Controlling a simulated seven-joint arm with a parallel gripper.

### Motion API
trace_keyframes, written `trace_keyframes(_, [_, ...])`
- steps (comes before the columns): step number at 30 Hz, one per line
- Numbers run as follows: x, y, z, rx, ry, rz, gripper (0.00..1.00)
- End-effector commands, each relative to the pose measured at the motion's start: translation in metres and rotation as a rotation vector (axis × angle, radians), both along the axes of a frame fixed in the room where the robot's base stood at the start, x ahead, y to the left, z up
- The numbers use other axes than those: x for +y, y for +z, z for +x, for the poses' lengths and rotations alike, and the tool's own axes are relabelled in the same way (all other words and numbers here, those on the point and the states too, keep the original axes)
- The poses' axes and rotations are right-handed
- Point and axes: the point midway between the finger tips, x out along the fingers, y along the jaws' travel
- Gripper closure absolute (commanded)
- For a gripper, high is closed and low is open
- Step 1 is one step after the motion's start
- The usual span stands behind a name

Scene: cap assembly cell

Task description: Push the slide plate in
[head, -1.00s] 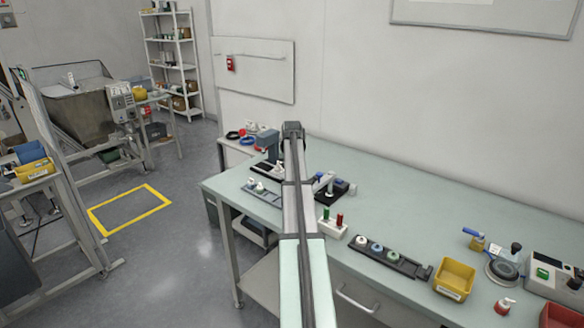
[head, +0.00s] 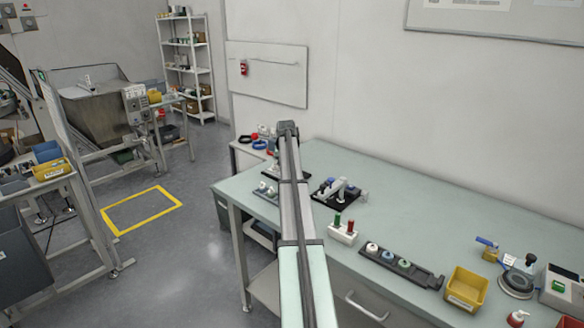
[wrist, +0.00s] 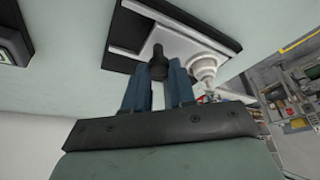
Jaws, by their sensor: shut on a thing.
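In the wrist view my gripper (wrist: 158,80) has its two blue fingers closed around an upright black knob (wrist: 157,58). The knob seems to stand on a pale slide plate (wrist: 178,47), which lies in a dark base (wrist: 122,30) with light strips. A white stepped, round part (wrist: 204,68) sits close to the right finger. The fingers hide the near part of the plate, so I cannot tell how far in it sits. In the head view my arm hides the gripper and the plate.
In the head view a black fixture with a grey lever (head: 342,190) stands right of my arm. A block with green and red pegs (head: 343,231), a dark rack of caps (head: 425,276) and a yellow bin (head: 467,288) stand nearer. The back of the bench is clear.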

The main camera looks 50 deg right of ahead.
Motion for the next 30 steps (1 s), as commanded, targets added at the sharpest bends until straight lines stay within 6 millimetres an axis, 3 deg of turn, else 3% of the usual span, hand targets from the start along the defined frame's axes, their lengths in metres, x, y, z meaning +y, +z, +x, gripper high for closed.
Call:
trace_keyframes(3, [0.000,0.001,0.006,-0.013,0.005,-0.002,1.00])
trace_keyframes(4, [0.000,0.001,0.007,-0.013,0.005,-0.002,0.72])
trace_keyframes(11, [0.000,0.001,0.005,-0.011,0.004,-0.001,0.50])
trace_keyframes(22, [0.002,0.006,0.002,-0.008,0.003,-0.001,0.50])
trace_keyframes(30, [0.015,0.046,-0.008,-0.010,0.004,-0.003,0.50])
